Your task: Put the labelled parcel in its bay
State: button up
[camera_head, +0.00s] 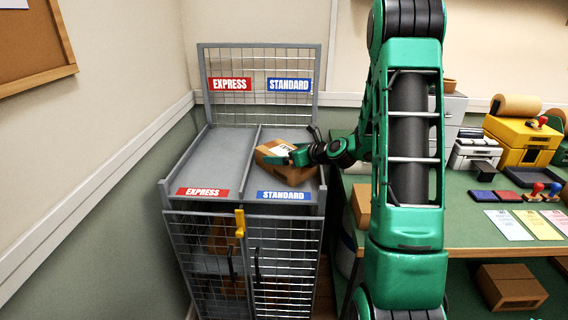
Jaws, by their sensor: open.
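The parcel (290,173) is a brown cardboard box with a white label (281,149) on its top. It sits in the right bay of a grey wire cage stand, and its lower edge appears to rest on the bay floor, turned at an angle. That bay carries blue STANDARD signs (284,196). The left bay (218,155), with red EXPRESS signs (202,192), is empty. My green gripper (292,158) is open at the parcel's upper right, close to or touching it. The fingertips are small, and the label's text is unreadable.
A low divider (250,143) separates the bays. The cage front (285,265) has wire doors and a yellow latch (240,223). On the right, a green-topped bench (475,225) holds stamps, ink pads, cards and a yellow machine (520,135). Another carton (510,287) lies under it.

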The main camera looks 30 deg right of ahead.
jog(key=c, duration=1.2)
jog(key=shift+r, duration=0.15)
